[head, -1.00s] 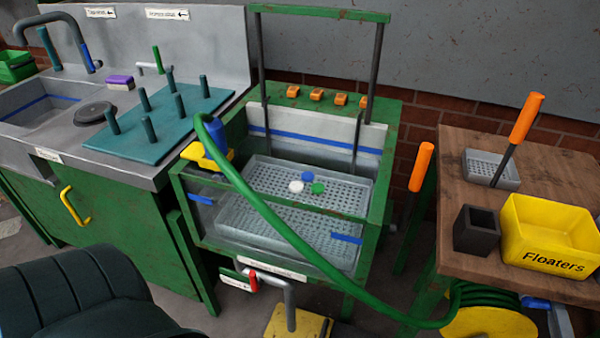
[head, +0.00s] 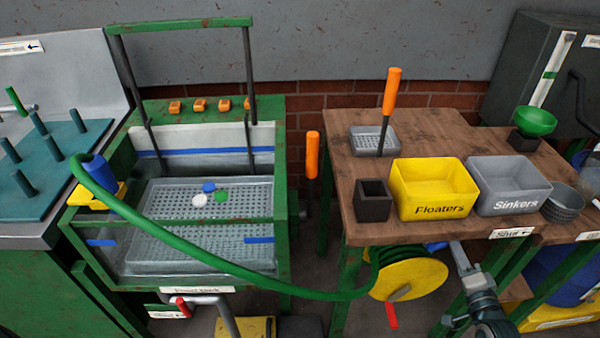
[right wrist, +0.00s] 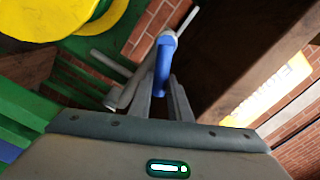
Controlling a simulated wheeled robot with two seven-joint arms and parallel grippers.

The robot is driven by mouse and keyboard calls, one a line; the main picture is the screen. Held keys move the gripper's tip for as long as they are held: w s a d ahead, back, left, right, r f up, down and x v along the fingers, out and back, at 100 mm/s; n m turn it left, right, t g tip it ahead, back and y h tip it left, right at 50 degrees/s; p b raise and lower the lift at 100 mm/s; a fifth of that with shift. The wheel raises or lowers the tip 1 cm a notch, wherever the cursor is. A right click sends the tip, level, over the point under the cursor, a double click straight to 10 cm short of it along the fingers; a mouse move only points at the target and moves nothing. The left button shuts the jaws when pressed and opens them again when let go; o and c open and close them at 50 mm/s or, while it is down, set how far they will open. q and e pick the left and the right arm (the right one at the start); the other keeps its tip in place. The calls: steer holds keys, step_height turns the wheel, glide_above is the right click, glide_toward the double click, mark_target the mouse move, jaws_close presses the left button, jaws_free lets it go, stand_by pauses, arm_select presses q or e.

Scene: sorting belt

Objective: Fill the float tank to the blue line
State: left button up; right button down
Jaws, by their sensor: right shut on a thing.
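The float tank (head: 282,215) is a green-framed, clear-fronted box with a perforated grey tray (head: 160,205) inside. A blue line (head: 200,152) runs along its back wall, with blue marks on the front. A white disc (head: 199,200), a green disc (head: 221,196) and a blue disc (head: 209,187) lie close together inside. I cannot tell the water level. A green hose (head: 200,258) runs from a yellow reel (head: 415,279) to a blue nozzle (head: 95,168) at the tank's left rim. My right gripper (head: 450,249) is shut on a blue lever (right wrist: 163,65) below the wooden table. My left gripper is out of view.
The wooden table (head: 345,190) carries a yellow Floaters bin (head: 430,205), a grey Sinkers bin (head: 508,200) and a black cup (head: 373,211). A "Shut" sign (head: 511,233) is on its edge. A drain pipe with a red handle (head: 183,307) is below the tank.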

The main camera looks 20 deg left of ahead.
steer(key=shift+s+a+f, duration=0.1)
steer(key=shift+a+f, duration=0.05)
steer(key=shift+a, duration=0.05)
steer(key=shift+s+a+r+n+p, duration=0.1)
steer(key=shift+a+r+n+p, duration=0.15)
steer(key=shift+n+p, duration=0.45)
steer(key=shift+s+a+r+n+p, duration=0.15)
steer(key=shift+r+n+p, duration=0.25)
steer(key=shift+n, duration=0.4)
steer(key=shift+w, duration=0.1)
steer(key=shift+s+a+r+n+p, duration=0.1)
steer(key=shift+a+r+n+p, duration=0.15)
steer(key=shift+n+p, duration=0.4)
steer(key=shift+s+a+r+n+p, duration=0.1)
steer(key=shift+a+n+p, duration=0.25)
steer(key=shift+n, duration=0.5)
steer(key=shift+d, duration=0.1)
steer(key=shift+s+a+r+n+p, duration=0.1)
steer(key=shift+a+r+n+p, duration=0.1)
steer(key=shift+n+p, duration=0.3)
